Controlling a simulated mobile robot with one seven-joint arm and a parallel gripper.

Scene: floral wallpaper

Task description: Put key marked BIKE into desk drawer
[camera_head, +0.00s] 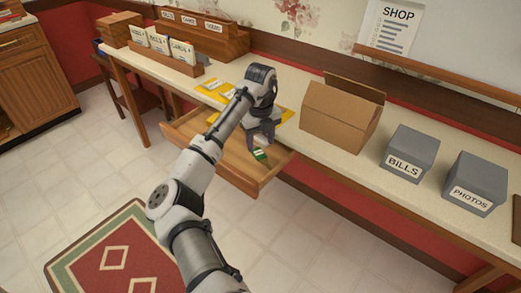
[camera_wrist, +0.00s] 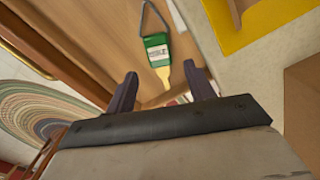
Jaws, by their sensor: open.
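The key (camera_wrist: 163,74) is yellow, with a green tag (camera_wrist: 157,48) that carries a white label; its small lettering is hard to read. The tag also shows in the head view (camera_head: 260,155), against the inside of the desk drawer (camera_head: 225,168). The wooden drawer is pulled out from under the desk top. My gripper (camera_wrist: 160,86) is open, its two fingers apart and pointing down at the drawer. The key lies just beyond the fingertips, and nothing is between them. I cannot tell whether the tag rests fully on the drawer floor.
An open cardboard box (camera_head: 338,118) stands right of the drawer, then grey boxes marked BILLS (camera_head: 409,148) and PHOTOS (camera_head: 474,180). Wooden organizers (camera_head: 205,42) fill the desk's far left. The drawer's left part looks clear.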

